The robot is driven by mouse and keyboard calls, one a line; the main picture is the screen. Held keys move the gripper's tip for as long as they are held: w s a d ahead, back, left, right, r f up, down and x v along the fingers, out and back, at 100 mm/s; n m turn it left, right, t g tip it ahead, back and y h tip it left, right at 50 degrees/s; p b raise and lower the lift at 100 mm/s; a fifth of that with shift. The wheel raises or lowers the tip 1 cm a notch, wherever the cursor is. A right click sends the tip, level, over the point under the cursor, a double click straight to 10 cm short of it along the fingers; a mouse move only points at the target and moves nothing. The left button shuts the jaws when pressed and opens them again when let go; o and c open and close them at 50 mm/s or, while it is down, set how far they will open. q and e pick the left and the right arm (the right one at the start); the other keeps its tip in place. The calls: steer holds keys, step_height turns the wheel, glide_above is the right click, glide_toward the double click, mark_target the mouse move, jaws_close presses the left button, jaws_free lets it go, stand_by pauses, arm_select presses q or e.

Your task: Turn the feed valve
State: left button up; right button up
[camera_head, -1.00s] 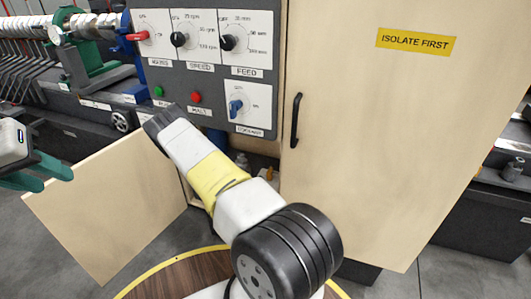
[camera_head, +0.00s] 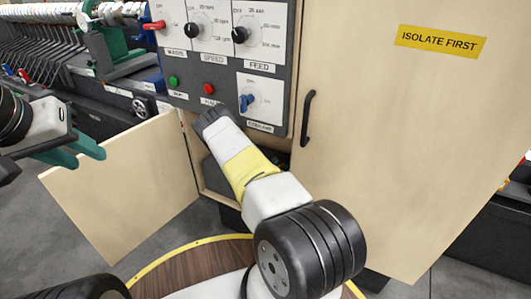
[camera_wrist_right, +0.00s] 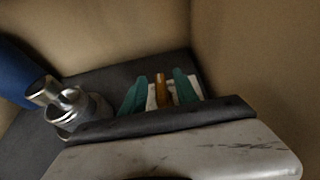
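An orange upright handle (camera_wrist_right: 162,90) stands before a small pale plate in the right wrist view. I cannot tell for certain that it is the feed valve. The teal fingers of my right gripper (camera_wrist_right: 160,93) are apart, one on each side of it, with gaps showing; contact is not visible. In the head view my right arm reaches to the cabinet opening, and its gripper is hidden. My left gripper (camera_head: 77,151) is open and empty in front of the cabinet's left door. The panel carries a black knob above the FEED label (camera_head: 240,35).
A metal fitting (camera_wrist_right: 75,110) and a blue object (camera_wrist_right: 20,72) are left of my right gripper. The open left door (camera_head: 125,185) and a right panel marked ISOLATE FIRST (camera_head: 390,140) flank the opening.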

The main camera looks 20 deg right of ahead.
jaws_close()
steer(key=shift+m+g+h, duration=0.3)
steer(key=shift+m+g, duration=0.1)
steer(key=m+g+h, duration=0.1)
steer(key=m+g, duration=0.2)
steer(key=shift+w+a+m+g+h, duration=0.1)
steer(key=shift+m+g+h, duration=0.3)
steer(key=m+g, duration=0.3)
steer(key=g, duration=0.1)
steer(key=shift+m+h, duration=0.4)
steer(key=shift+m+g, duration=0.5)
steer(key=shift+g, duration=0.4)
steer(key=shift+r+m+g, duration=0.1)
steer(key=shift+m+g, duration=0.6)
jaws_free()
